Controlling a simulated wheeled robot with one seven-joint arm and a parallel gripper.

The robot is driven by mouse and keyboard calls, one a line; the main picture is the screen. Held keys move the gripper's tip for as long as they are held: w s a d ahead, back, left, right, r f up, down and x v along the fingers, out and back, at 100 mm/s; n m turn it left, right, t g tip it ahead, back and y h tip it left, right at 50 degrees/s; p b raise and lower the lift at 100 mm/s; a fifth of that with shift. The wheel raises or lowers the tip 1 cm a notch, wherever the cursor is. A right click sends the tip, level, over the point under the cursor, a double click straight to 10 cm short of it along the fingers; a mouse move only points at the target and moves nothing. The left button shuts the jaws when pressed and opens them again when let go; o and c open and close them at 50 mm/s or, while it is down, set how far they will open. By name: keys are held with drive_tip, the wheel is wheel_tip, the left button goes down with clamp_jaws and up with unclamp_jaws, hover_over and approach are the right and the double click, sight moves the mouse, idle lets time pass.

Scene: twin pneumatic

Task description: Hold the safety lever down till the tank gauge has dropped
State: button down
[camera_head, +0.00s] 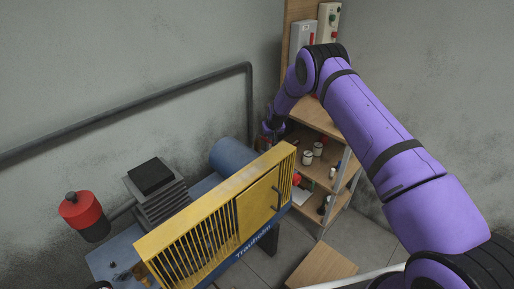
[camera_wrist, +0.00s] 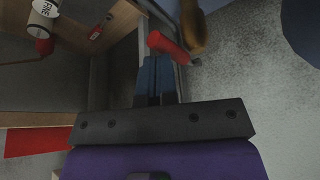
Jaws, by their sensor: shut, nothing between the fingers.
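The blue tank (camera_head: 232,157) lies behind the yellow slatted guard in the head view; part of it seems to show at the top right of the wrist view (camera_wrist: 306,25). In the wrist view a red lever-like piece (camera_wrist: 168,46) sits beside a brass-coloured fitting (camera_wrist: 193,28). My gripper (camera_wrist: 157,62) is shut and empty, its blue fingertips close to the red piece. I cannot tell whether they touch. In the head view my gripper (camera_head: 271,128) is small and dark by the tank's right end, its fingertips not clear. I cannot make out a gauge.
The yellow guard (camera_head: 215,215) stands in front of the tank. A wooden shelf (camera_head: 318,117) with cans and small items stands right of it. A grey pipe (camera_head: 130,108) runs along the wall. A red and black canister (camera_head: 84,212) is at the left.

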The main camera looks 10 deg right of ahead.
drive_tip(key=shift+f, duration=1.55)
idle(4.2)
drive_tip(key=shift+r, duration=3.55)
